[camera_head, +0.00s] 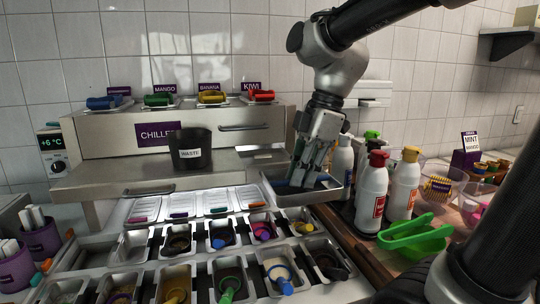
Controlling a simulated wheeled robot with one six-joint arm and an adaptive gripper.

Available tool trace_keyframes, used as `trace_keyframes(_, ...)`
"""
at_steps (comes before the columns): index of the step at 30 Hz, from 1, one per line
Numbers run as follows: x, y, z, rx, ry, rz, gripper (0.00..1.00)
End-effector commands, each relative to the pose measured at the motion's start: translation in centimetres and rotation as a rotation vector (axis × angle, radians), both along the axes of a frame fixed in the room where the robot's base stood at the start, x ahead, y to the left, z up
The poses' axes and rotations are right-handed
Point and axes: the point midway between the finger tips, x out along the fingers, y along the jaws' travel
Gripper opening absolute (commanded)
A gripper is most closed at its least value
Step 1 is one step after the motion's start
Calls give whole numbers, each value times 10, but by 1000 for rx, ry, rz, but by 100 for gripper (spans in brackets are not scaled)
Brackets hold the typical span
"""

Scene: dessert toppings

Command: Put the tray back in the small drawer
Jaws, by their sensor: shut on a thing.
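My gripper (309,184) reaches down from the upper right and is shut on a small metal tray (322,195). The fingers meet the tray at its near left part and hide some of it. The tray's inside looks bluish; I cannot tell what is in it. It is right of the steel chiller unit (105,138) and above the front right counter. The chiller has a front panel with a bar handle (245,127) on its right and a wide steel surface with another handle (150,190) below. I cannot tell which part is the small drawer.
A black waste cup (190,150) stands on the steel surface. Several topping pans with coloured spoons fill the front. Coloured-handled scoops (211,97) lie on top of the chiller.

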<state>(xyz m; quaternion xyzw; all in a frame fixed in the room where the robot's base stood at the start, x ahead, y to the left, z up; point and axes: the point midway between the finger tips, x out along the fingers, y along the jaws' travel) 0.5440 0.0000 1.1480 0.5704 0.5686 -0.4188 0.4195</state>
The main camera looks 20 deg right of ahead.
Motion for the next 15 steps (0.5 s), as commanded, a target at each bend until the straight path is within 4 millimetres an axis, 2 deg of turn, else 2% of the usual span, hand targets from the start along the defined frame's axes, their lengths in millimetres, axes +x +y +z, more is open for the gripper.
trace_keyframes(3, 37, 0, 0, 0, 2, -3, 0)
trace_keyframes(15, 156, 0, 0, 1, 0, -1, 0)
